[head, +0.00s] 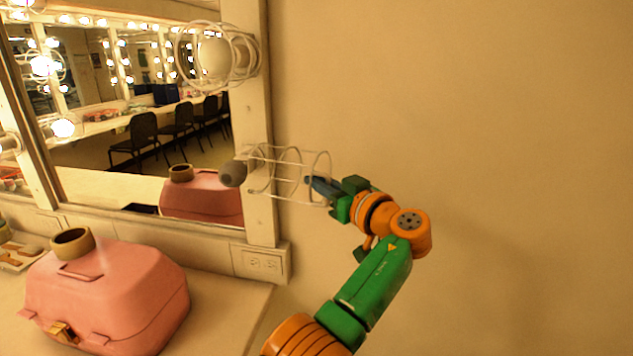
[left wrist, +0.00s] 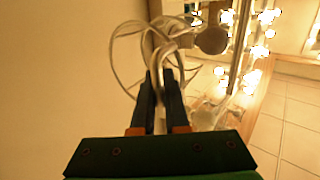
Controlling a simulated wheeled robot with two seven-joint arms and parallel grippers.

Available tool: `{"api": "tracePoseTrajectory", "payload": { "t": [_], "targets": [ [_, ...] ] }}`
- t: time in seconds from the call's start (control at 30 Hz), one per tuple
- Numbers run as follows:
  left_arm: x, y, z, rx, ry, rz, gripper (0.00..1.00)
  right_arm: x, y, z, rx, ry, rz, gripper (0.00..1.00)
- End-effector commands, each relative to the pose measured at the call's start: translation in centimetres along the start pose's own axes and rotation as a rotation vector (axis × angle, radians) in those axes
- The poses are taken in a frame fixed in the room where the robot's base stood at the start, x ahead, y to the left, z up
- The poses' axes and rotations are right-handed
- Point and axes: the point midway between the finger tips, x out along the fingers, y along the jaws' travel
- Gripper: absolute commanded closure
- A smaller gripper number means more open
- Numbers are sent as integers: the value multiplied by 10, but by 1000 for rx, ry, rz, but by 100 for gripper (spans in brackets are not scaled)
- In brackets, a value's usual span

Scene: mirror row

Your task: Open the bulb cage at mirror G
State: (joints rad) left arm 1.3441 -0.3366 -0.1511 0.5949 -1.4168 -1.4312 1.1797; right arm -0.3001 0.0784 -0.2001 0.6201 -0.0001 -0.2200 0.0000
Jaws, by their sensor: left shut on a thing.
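The wire bulb cage (head: 291,150) sticks out to the right from the mirror's right frame post (head: 262,215) in the head view. An unlit grey bulb (head: 233,173) sits at its left end, clear of most of the wire; the cage appears swung aside from it. My left gripper (head: 314,186) is shut on the wire at the cage's outer right end. In the left wrist view the cage wires (left wrist: 163,45) pass between the fingers (left wrist: 160,88), and the bulb (left wrist: 211,40) shows to their right. No letter on the mirror is readable. My right gripper is not in view.
A second caged bulb (head: 215,57) sits higher on the same post. A pink case (head: 115,300) with a tape roll (head: 73,243) on top stands on the counter (head: 225,320). An outlet (head: 262,263) is below the post. The wall (head: 480,110) to the right is bare.

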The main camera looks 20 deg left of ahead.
Motion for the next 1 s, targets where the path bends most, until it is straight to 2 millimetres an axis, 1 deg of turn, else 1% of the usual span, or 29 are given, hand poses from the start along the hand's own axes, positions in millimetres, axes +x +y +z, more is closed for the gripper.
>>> {"api": "tracePoseTrajectory", "payload": {
  "t": [0.03, 0.83, 0.87, 0.9, 1.0],
  "targets": [
    [-1, 1, 3, 4, -6, 2, 100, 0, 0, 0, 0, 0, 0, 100],
    [-1, 1, 3, 4, -6, 2, 100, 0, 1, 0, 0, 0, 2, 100],
    [-1, 1, 3, 4, -6, 1, 83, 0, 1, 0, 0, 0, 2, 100],
    [-1, 1, 3, 4, -6, 1, 75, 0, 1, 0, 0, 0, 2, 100],
    [-1, 0, 2, 3, -4, 1, 75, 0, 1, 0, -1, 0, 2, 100]
  ]
}}
